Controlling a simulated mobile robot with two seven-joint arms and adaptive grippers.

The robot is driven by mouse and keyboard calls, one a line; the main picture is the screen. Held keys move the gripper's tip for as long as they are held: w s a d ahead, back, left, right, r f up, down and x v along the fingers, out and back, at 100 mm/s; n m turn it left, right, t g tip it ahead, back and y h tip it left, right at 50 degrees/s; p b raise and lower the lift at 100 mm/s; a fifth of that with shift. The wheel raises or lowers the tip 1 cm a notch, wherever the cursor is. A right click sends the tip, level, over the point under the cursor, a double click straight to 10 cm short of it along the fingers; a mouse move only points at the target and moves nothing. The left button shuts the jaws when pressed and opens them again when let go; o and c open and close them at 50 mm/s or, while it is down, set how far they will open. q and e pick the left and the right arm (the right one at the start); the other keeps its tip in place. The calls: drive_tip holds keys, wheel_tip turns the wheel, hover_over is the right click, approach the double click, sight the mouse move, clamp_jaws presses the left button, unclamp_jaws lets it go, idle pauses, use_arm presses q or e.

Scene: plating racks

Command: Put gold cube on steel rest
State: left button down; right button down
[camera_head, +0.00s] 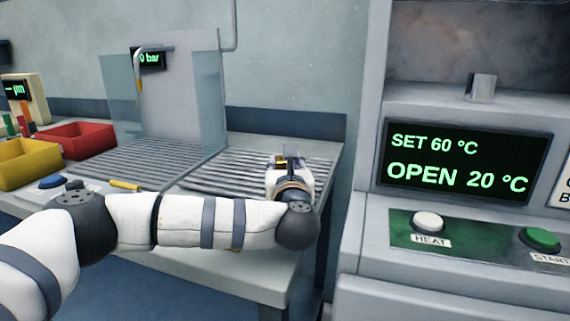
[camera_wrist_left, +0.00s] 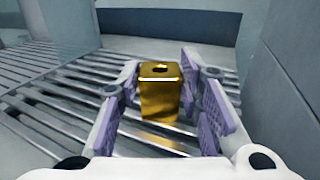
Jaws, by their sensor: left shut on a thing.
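The gold cube (camera_wrist_left: 160,95) is a shiny gold block with a dark hole in its top. In the left wrist view it stands upright between the purple-padded fingers of my left gripper (camera_wrist_left: 163,108). The gripper is shut on it, over a slatted grey rack; I cannot tell whether the cube touches the slats. In the head view my left gripper (camera_head: 287,164) is at the right side of the right rack, mostly hiding the cube. A small steel block (camera_head: 480,88), apparently the steel rest, stands empty inside the machine's opening at upper right. My right gripper is not in view.
The slatted rack (camera_head: 215,172) lies on a grey bench, with another rack (camera_head: 125,160) and clear panels to its left. A yellow bin (camera_head: 28,163) and a red bin (camera_head: 75,141) stand at far left. The machine's display (camera_head: 465,160) reads OPEN 20 °C.

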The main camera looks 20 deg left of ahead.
use_arm(q)
drive_tip(key=shift+r, duration=0.1)
drive_tip(key=c, duration=1.1)
unclamp_jaws()
drive_tip(key=shift+s+r, duration=0.1)
drive_tip(key=shift+r, duration=0.05)
drive_tip(key=v, duration=1.2)
